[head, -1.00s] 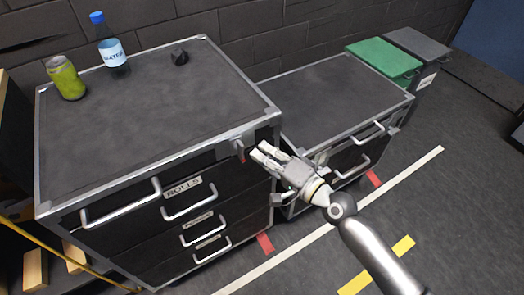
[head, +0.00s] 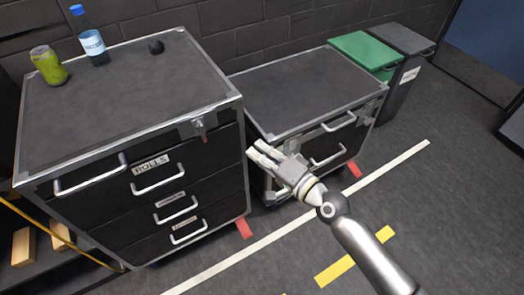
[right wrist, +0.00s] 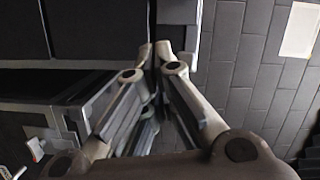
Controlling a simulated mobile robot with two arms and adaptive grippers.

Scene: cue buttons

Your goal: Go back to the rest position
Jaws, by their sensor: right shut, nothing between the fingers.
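My right gripper (head: 256,150) is shut and empty in the head view. It is held in the air in front of the gap between the tall dark drawer cabinet (head: 130,95) and the lower dark cabinet (head: 305,90). In the right wrist view its fingertips (right wrist: 162,58) meet, with nothing between them. A small red part (head: 205,139) hangs on the front of the tall cabinet, below a metal fitting (head: 198,125) near its top right corner. The gripper is apart from it, to its right. My left gripper is not in view.
A green can (head: 48,66), a water bottle (head: 90,36) and a small black object (head: 156,47) stand on the tall cabinet. A green-lidded bin (head: 362,50) and a grey bin (head: 402,40) stand at the back right. The floor (head: 440,200) at the right is clear.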

